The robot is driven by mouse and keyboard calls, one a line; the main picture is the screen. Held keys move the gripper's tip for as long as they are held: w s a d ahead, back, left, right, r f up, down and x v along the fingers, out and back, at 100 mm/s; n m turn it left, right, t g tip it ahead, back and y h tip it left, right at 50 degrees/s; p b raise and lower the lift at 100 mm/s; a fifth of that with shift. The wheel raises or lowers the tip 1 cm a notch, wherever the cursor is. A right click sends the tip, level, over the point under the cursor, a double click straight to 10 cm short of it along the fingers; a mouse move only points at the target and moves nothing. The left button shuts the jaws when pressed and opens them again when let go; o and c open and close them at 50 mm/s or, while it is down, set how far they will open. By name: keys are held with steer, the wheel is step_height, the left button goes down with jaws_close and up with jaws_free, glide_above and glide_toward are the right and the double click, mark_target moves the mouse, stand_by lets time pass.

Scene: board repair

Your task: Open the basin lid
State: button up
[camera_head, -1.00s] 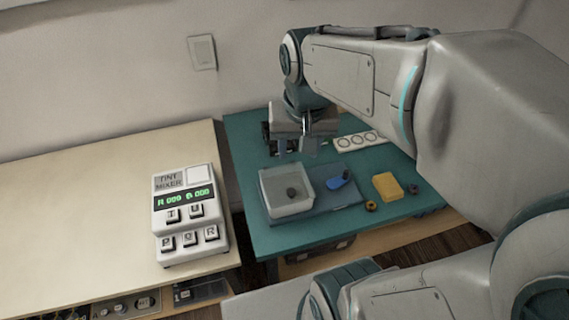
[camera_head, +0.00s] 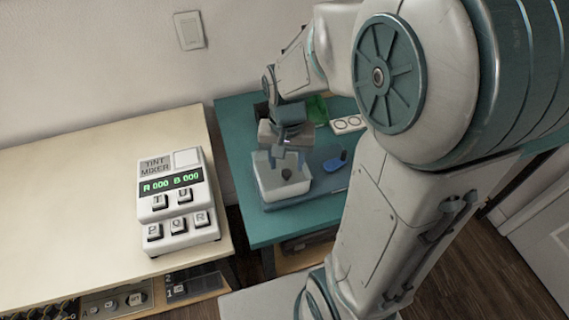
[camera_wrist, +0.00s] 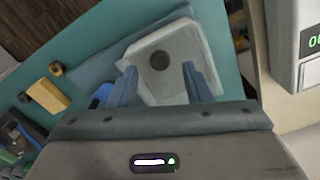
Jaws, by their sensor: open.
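The basin (camera_head: 268,192) is a whitish box on the teal table, and it also shows in the wrist view (camera_wrist: 150,96). Its pale, see-through lid (camera_wrist: 178,42) appears closed, with a dark round knob (camera_wrist: 160,60) near the middle. The knob also shows in the head view (camera_head: 287,175). My gripper (camera_head: 288,161) is open and empty above the basin, pointing down. In the wrist view my gripper (camera_wrist: 163,80) has its fingers on either side of the knob's line, apart from it. The exact height gap is hard to tell.
A blue object (camera_head: 335,160) lies right of the basin. A yellow block (camera_wrist: 48,95) and a small ring (camera_wrist: 56,68) lie farther off on the teal table (camera_head: 240,130). A tint mixer (camera_head: 175,205) stands on the pale table at left. A white socket strip (camera_head: 346,125) lies behind.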

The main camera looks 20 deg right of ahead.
mark_target(281, 162)
steer(key=shift+f, duration=1.4)
